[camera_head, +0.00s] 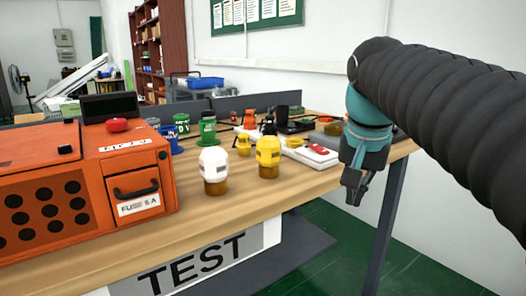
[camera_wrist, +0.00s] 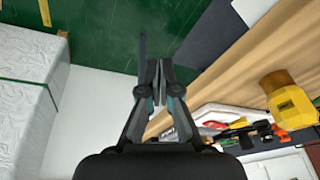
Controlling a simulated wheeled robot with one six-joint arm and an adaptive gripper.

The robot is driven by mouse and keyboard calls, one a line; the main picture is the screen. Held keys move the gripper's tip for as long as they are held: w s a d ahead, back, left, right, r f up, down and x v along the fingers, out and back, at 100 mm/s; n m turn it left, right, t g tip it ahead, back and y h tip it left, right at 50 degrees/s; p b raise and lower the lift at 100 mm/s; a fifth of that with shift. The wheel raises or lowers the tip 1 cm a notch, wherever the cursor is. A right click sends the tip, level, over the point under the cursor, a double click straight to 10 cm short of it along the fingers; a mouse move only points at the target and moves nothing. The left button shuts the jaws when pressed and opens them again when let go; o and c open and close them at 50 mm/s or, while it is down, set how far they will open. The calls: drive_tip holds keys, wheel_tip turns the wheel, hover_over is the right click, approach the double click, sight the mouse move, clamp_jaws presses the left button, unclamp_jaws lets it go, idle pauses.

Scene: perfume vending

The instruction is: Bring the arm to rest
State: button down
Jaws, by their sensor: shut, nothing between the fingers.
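My gripper (camera_head: 357,190) hangs at the end of my black, ribbed arm, near the right end of the wooden table (camera_head: 240,212). It points downward, and its fingers are together with nothing held. In the wrist view the closed fingers (camera_wrist: 151,66) show over the green floor, beside the table edge. The gripper appears apart from the objects on the table.
A white-capped bottle (camera_head: 213,165) and a yellow bottle (camera_head: 268,152) stand near the table's front edge. An orange machine (camera_head: 120,165) fills the left side. A dark table leg (camera_head: 388,225) is below the gripper. White wall lies to the right.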

drive_tip(key=s+f+n+t, duration=0.1)
drive_tip(key=s+f+n, duration=0.1)
drive_tip(key=s+f, duration=0.4)
drive_tip(key=s+f+n+t, duration=0.1)
drive_tip(key=s+f+n, duration=0.2)
drive_tip(key=s+f, duration=0.4)
wheel_tip(320, 180, down, 6)
drive_tip(key=shift+s+a+f+y, duration=0.2)
drive_tip(key=shift+a+y, duration=0.05)
drive_tip(key=shift+y, duration=0.15)
